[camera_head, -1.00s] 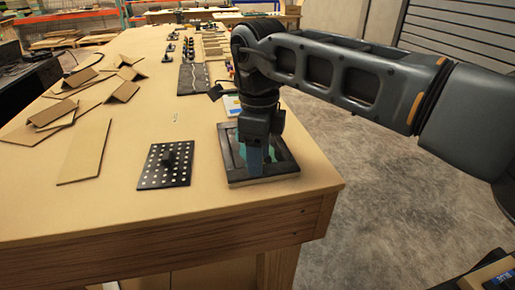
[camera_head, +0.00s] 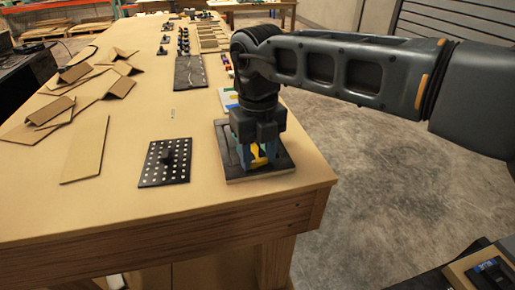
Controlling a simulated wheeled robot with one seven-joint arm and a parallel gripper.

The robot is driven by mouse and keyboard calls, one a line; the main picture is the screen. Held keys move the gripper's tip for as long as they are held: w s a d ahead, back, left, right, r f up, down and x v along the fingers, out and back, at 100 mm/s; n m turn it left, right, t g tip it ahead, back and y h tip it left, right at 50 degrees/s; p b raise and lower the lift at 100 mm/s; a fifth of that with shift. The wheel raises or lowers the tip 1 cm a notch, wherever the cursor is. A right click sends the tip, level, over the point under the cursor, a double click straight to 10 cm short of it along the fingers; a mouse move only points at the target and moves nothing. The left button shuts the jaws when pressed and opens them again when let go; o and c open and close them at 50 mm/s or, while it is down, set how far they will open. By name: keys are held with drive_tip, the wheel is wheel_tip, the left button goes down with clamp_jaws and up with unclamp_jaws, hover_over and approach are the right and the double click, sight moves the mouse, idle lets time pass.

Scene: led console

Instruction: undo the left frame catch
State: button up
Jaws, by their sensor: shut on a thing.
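A dark square frame (camera_head: 284,163) on a light wooden base lies near the front right corner of the table. My gripper (camera_head: 258,157) points straight down over the middle of it, with its bluish fingers low at the frame. A yellow piece (camera_head: 257,161) shows between the fingers, and the gripper is shut on it. I cannot tell for sure whether this yellow piece is the left frame catch. The gripper hides most of the frame's inside.
A black plate with white dots and a knob (camera_head: 165,162) lies to the left of the frame. Folded cardboard pieces (camera_head: 86,150) lie farther left. A dark mat (camera_head: 190,72) and small parts are behind. Bare table lies between the plate and the cardboard.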

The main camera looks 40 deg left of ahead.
sight(258, 161)
drive_tip(key=shift+d+m, duration=0.1)
drive_tip(key=shift+m, duration=0.8)
drive_tip(key=o, duration=1.1)
drive_tip(key=shift+c, duration=0.2)
drive_tip(key=shift+r+b, duration=0.4)
drive_tip(key=shift+r, duration=3.5)
